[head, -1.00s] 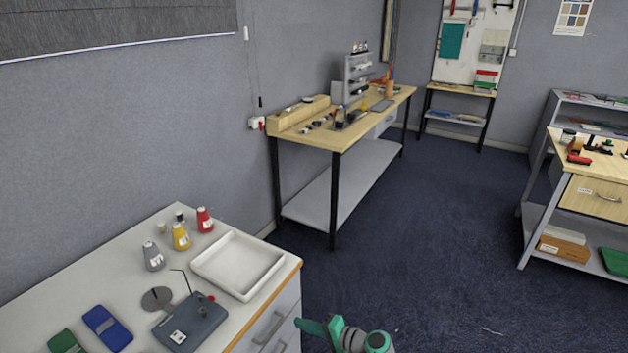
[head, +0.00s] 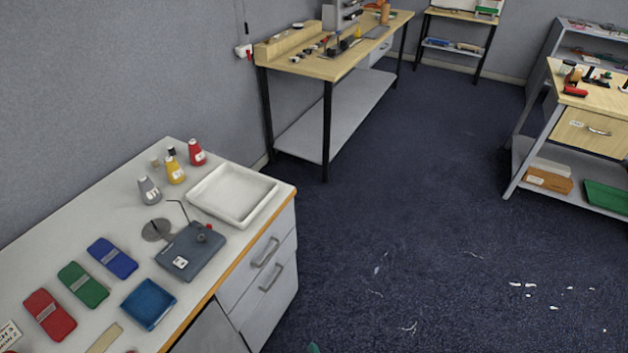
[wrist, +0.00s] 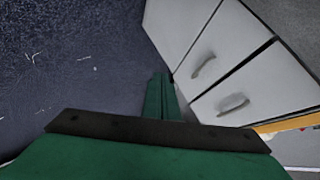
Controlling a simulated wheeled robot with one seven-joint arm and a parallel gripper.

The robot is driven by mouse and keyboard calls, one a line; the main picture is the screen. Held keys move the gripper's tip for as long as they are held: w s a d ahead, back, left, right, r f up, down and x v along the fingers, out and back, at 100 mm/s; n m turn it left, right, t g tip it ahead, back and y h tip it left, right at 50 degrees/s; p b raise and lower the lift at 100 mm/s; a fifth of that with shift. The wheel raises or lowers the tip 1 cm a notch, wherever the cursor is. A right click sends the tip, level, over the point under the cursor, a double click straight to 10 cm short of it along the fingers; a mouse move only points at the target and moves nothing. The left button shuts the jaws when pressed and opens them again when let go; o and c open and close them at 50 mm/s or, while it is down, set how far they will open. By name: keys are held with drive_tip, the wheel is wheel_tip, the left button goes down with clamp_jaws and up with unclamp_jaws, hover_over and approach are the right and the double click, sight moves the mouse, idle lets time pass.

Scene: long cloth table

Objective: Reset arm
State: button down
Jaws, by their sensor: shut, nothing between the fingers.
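My gripper (wrist: 162,97) shows in the wrist view as two green fingers held together with nothing between them. It is over the dark blue floor, beside the white drawer fronts (wrist: 215,55) of the bench. In the head view only a small green tip of my arm shows at the bottom edge, and the gripper itself cannot be made out there.
A wooden workbench (head: 345,62) stands behind. The floor (head: 420,210) between is mostly open, with white scraps.

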drive_tip(key=s+r+n+t+h, duration=0.1)
drive_tip(key=s+r+n+t, duration=0.1)
drive_tip(key=s+r, duration=0.8)
drive_tip(key=s+r+n+t+h, duration=0.1)
drive_tip(key=s+r+n+t, duration=0.2)
drive_tip(key=s+r, duration=0.8)
wheel_tip(320, 180, up, 8)
drive_tip(key=shift+s+f+n+t+h, duration=0.1)
drive_tip(key=shift+s+n+t+h, duration=0.2)
drive_tip(key=shift+n, duration=0.3)
